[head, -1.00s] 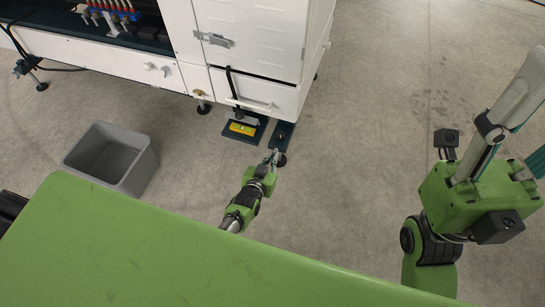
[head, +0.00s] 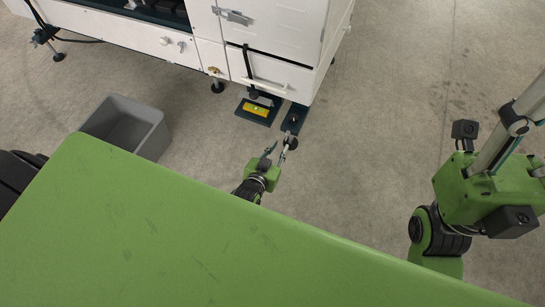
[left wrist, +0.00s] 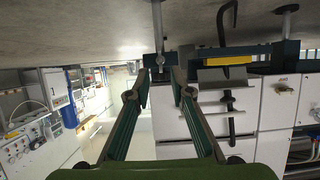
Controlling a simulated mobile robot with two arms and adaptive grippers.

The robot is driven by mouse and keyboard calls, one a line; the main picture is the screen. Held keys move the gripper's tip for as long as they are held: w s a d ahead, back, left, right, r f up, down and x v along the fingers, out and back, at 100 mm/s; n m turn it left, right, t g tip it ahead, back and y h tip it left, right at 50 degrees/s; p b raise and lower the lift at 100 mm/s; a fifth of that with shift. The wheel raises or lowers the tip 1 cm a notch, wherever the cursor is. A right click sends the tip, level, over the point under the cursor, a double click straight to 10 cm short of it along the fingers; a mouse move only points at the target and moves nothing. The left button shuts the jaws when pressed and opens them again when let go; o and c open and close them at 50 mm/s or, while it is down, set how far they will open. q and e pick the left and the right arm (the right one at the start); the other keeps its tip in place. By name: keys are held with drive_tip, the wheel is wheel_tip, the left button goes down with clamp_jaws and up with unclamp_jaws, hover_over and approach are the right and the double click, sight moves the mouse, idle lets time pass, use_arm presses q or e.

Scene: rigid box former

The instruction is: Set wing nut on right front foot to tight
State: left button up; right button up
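The right front foot (head: 291,142) shows in the head view as a dark disc on the floor below the machine's near right corner, by a dark teal bracket (head: 296,119). My left gripper (head: 280,147) is beside it, its right finger overlapping the disc. A grey threaded foot rod (left wrist: 158,25) stands just beyond the fingertips. I cannot make out the wing nut clearly. My right gripper is not in view.
The white machine (head: 275,74) stands behind the foot. Another foot (head: 217,87) is further left. A grey bin (head: 150,131) stands at the left. The floor (head: 370,120) to the right is clear.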

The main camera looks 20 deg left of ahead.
use_arm(q)
drive_tip(key=v, duration=0.5)
drive_tip(key=shift+s+r, duration=0.15)
drive_tip(key=shift+s, duration=0.2)
